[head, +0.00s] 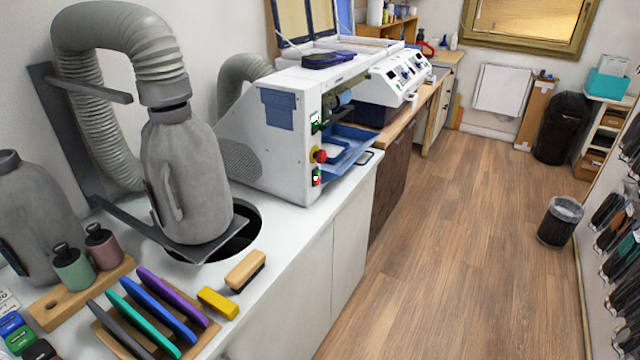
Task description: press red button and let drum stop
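The red button (320,156) sits on a yellow base on the front edge of a white machine (285,145). A dark roller-like part, possibly the drum (341,101), shows only partly inside the machine's opening, above a blue tray (345,145). I cannot tell whether it turns. Neither of my grippers is in view.
The machine stands on a white counter (300,205). Open wooden floor (450,240) lies to the right, with a small bin (559,222).

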